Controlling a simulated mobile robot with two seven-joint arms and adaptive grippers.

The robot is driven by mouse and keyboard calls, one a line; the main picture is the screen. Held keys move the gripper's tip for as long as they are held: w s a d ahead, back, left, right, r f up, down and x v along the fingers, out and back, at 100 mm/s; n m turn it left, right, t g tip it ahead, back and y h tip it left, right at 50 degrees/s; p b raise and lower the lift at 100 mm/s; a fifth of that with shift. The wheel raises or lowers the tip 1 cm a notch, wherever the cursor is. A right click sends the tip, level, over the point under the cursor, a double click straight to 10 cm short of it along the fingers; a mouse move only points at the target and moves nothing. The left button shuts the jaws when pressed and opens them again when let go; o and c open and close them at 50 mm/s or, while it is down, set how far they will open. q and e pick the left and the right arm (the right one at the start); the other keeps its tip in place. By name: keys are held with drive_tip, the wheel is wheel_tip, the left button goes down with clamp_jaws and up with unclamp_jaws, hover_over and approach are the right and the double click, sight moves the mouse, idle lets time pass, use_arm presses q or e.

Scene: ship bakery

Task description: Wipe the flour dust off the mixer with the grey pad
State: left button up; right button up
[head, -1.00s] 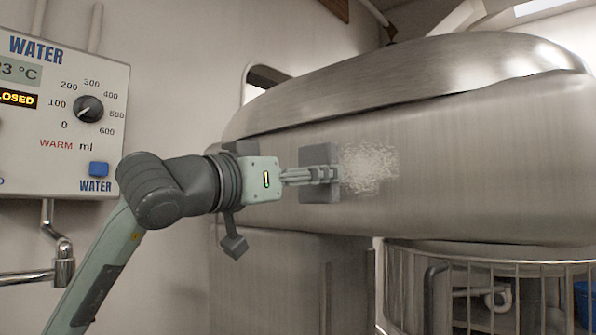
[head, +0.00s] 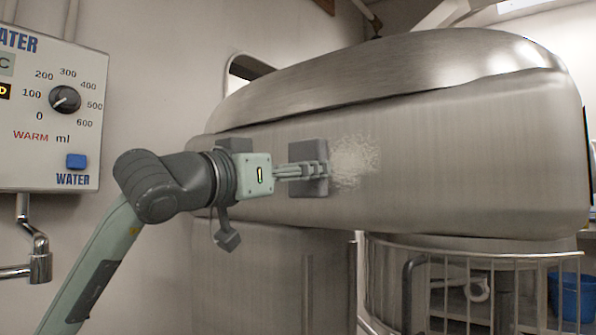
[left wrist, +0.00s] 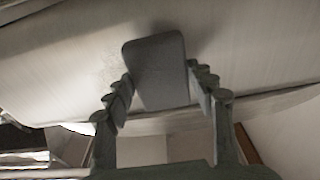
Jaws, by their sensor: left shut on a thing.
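The steel mixer (head: 450,135) fills the middle and right of the head view. A pale, speckled patch of flour dust (head: 355,162) lies on its side. My left gripper (head: 322,171) is shut on the grey pad (head: 309,152) just left of the patch. In the left wrist view the pad (left wrist: 157,70) sits between the two fingers and in front of the mixer's side (left wrist: 60,65). I cannot tell whether the pad touches the metal. My right gripper is not in view.
A water panel (head: 50,110) with a dial and a blue button hangs on the left wall, with a pipe (head: 38,245) below it. A wire guard (head: 470,262) surrounds the space under the mixer head. A blue bucket (head: 570,298) stands at lower right.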

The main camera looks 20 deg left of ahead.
use_arm(q)
drive_tip(key=shift+x, duration=0.9)
drive_tip(key=shift+d, duration=0.1)
